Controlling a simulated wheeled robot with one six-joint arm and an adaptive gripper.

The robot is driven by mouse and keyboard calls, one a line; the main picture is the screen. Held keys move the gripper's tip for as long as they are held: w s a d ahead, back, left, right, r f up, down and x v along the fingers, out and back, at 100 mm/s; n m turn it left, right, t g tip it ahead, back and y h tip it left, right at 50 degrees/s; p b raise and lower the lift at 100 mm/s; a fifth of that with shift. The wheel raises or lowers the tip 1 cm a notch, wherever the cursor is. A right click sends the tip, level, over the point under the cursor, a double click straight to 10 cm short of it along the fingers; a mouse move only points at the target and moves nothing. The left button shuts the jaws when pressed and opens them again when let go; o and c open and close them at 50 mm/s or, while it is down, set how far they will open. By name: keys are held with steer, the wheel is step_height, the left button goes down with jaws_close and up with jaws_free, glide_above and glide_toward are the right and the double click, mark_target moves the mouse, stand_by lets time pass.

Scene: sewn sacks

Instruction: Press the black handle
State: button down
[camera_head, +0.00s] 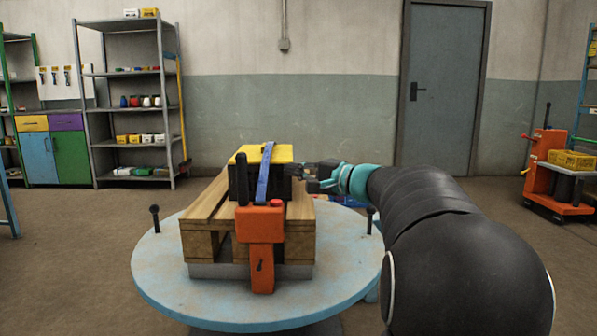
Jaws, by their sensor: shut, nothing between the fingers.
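A black handle (242,180) stands upright at the left of an orange unit (261,238). The orange unit is at the front of a wooden pallet (209,214), and a small red part (276,202) sits at its top right. My gripper (300,169) reaches in from the right, dark with a teal wrist. It is shut and empty, beside the right side of a yellow-topped black load on the pallet. It is to the right of the handle and apart from it. Whether its fingertips touch the load cannot be told.
The yellow-topped load (284,153) has a blue strap (264,175) over it. The pallet stands on a round pale-blue table (165,275) with black posts (154,217) near its rim. Shelves (128,95) stand far left; an orange cart (545,175) stands far right.

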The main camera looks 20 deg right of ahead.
mark_target(242, 179)
steer(key=x, duration=0.6)
steer(key=shift+w+a, duration=0.4)
steer(key=shift+a, duration=0.7)
steer(key=shift+w+a, duration=0.15)
steer(key=shift+a, duration=0.7)
steer(key=shift+d, duration=0.1)
